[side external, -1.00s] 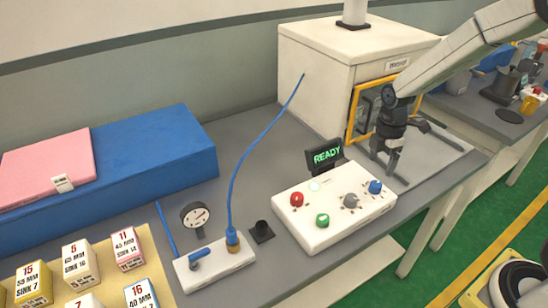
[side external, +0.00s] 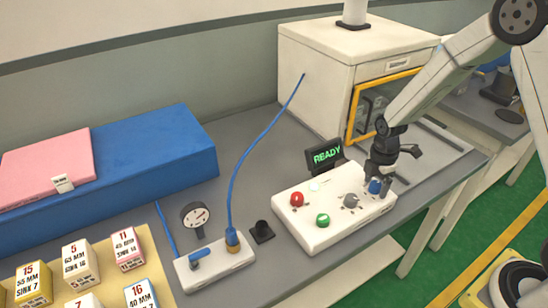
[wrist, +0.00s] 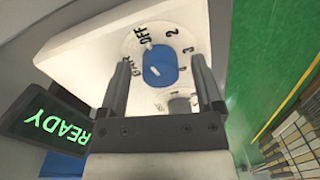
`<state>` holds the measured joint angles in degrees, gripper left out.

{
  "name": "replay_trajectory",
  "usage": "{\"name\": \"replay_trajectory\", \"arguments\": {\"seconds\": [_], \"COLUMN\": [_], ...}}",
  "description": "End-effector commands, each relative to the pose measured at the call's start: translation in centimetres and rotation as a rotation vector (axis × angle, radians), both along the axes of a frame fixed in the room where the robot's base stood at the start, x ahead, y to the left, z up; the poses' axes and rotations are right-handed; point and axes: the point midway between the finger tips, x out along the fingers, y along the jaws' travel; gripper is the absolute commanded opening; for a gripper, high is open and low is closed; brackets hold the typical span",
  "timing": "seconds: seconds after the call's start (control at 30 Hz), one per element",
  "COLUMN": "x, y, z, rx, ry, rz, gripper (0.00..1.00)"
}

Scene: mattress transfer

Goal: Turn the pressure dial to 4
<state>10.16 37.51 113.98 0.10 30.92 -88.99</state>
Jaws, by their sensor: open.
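The blue dial (side external: 375,187) is at the right end of the white control box (side external: 330,222). It also shows in the wrist view (wrist: 158,66), on a round white face with OFF and 2 readable and other marks partly covered. A short white mark is on the knob; the exact setting is hard to tell. My gripper (side external: 380,176) is at the dial, pointing down. In the wrist view its fingers (wrist: 161,60) are open, one on each side of the knob, with gaps showing. A grey knob (side external: 350,201) sits left of the blue dial.
A red button (side external: 297,199) and a green button (side external: 322,220) are on the box. A READY display (side external: 325,155) stands behind it. A white cabinet (side external: 330,75) with a yellow-framed door is close behind my arm. A hose block (side external: 215,264) and gauge (side external: 195,217) are left.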

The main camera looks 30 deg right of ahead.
Motion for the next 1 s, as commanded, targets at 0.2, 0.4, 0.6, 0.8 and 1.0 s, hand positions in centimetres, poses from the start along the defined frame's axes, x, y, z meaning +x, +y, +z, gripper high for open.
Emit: {"name": "replay_trajectory", "arguments": {"seconds": [0.2, 0.4, 0.6, 0.8, 1.0], "x": [0.01, 0.01, 0.01, 0.01, 0.01], "y": [0.00, 0.00, 0.00, -0.01, -0.01], "z": [0.02, 0.03, 0.04, 0.05, 0.06], "rx": [0.000, 0.000, 0.000, 0.001, 0.000], "ry": [0.000, 0.000, 0.000, 0.000, 0.000], "rz": [0.000, 0.000, -0.003, -0.035, -0.119], "gripper": [0.71, 0.07, 0.00, 0.00, 0.00]}}
